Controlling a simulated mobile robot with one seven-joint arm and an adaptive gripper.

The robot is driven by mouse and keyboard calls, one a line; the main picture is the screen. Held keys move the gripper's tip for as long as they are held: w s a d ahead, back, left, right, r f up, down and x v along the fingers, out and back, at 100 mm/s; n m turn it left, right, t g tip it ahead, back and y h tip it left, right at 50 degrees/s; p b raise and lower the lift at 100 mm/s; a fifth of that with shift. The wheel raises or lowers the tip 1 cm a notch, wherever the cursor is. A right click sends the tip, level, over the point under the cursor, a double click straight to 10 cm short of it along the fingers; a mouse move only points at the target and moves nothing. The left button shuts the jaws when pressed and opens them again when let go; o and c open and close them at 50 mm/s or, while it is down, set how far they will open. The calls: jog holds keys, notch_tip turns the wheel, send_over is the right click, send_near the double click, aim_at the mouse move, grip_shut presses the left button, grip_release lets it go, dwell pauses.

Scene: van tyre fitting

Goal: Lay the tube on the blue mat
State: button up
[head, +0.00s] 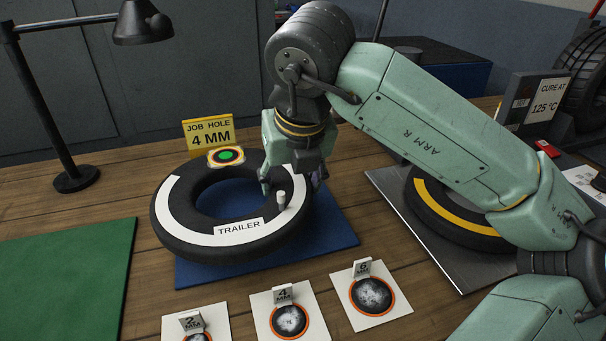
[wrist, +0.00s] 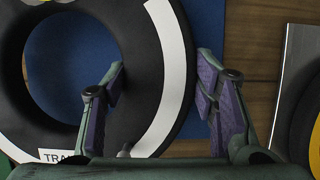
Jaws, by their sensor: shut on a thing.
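The tube (head: 175,240) is a black ring with a white band lettered TRAILER and a short valve stem on its front right. It is over the blue mat (head: 335,222) and sticks out past the mat's left side. I cannot tell whether its underside touches the mat. My gripper (head: 292,183) is shut on the tube's right side, with one finger inside the ring and one outside. In the wrist view, my gripper (wrist: 160,90) has its purple pads either side of the tube (wrist: 150,80), with the blue mat (wrist: 207,25) below.
A green mat (head: 65,275) lies at left, near a lamp (head: 75,178). A yellow-banded tube (head: 425,205) lies on a metal plate (head: 400,210) at right. Patch cards (head: 290,318) line the front.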

jog(key=w, duration=0.1)
jog(key=w+d, duration=0.1)
jog(key=w, duration=0.1)
jog(key=w+d+p, duration=0.1)
jog(key=shift+w+d+f, duration=0.15)
jog(key=shift+w+f, duration=0.1)
jog(key=shift+w, duration=0.05)
jog(key=shift+f+p, duration=0.4)
jog(key=shift+f, duration=1.35)
jog(key=shift+f, duration=0.2)
jog(key=o, duration=1.6)
jog(key=shift+r, duration=0.15)
